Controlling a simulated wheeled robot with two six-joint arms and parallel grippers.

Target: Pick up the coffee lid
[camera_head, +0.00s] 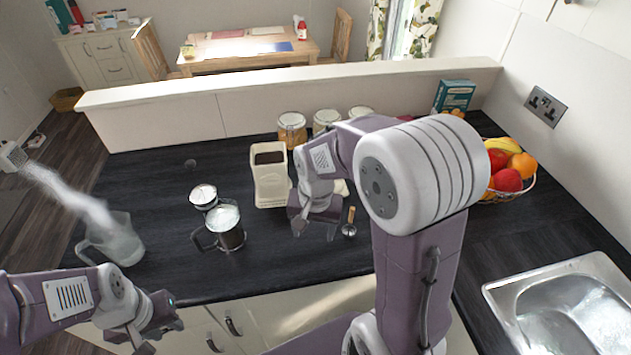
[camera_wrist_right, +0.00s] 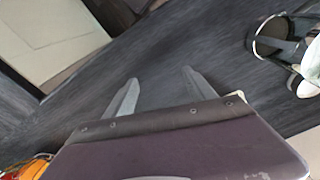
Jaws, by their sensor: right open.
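An open cream coffee canister (camera_head: 270,187) with dark coffee inside stands on the dark counter, left of my right gripper. A small cream piece (camera_head: 341,187), possibly the coffee lid, shows behind my right wrist in the head view; most of it is hidden. My right gripper (camera_head: 314,231) is low over the counter, open and empty. In the right wrist view its two fingers (camera_wrist_right: 160,80) are spread over bare dark counter. My left gripper (camera_head: 160,328) is at the lower left, off the counter's front edge, far from the canister; its jaw gap is unclear.
A scoop (camera_head: 349,229) lies right of my right gripper.

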